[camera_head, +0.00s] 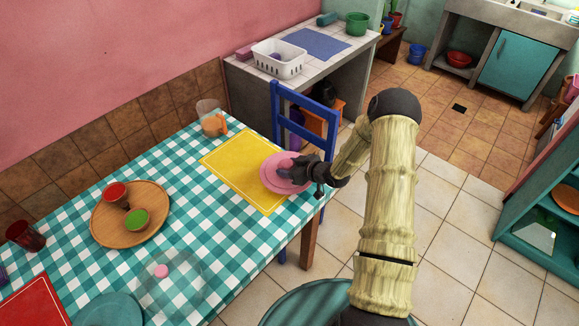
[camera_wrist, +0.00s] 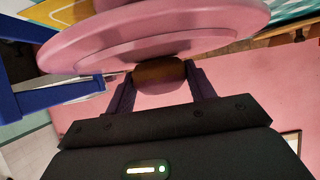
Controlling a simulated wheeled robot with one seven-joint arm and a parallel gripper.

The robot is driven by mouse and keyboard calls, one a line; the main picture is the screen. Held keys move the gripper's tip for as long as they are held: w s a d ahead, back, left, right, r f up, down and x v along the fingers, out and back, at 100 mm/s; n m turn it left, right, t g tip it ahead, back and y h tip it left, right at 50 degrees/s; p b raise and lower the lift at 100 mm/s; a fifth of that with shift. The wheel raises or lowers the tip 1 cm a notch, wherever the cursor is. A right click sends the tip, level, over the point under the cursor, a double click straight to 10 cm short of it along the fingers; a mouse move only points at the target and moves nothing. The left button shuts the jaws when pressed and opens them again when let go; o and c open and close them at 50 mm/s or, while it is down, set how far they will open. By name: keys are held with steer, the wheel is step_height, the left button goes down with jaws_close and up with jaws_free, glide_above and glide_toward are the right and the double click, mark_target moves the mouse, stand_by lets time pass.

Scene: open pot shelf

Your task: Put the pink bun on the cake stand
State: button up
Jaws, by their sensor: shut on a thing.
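The pink cake stand (camera_head: 268,180) stands on the yellow placemat at the table's right end. Its round pink plate also fills the top of the wrist view (camera_wrist: 150,32). My gripper (camera_head: 296,172) reaches in from the right over the stand. Its fingers (camera_wrist: 162,85) are shut on the bun, whose brown side (camera_wrist: 160,72) shows between them. In the head view a small pink part of the bun (camera_head: 285,164) shows over the plate, partly hidden by my gripper. The bun appears at the plate, but I cannot tell whether it touches it.
A clear dome with a pink knob (camera_head: 161,271) sits at the table's front. A wooden tray (camera_head: 157,225) holds a red and a green cup. A jug (camera_head: 212,120) stands behind the yellow placemat (camera_head: 228,158). A blue chair (camera_head: 275,100) is close behind my gripper.

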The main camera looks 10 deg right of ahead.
steer(key=o, duration=1)
steer(key=shift+s+d+r, duration=0.1)
steer(key=shift+r, duration=0.05)
steer(key=v, duration=1.1)
steer(key=shift+s+r+b, duration=0.15)
steer(key=shift+s+b, duration=0.15)
steer(key=shift+b, duration=0.15)
steer(key=shift+d, duration=0.15)
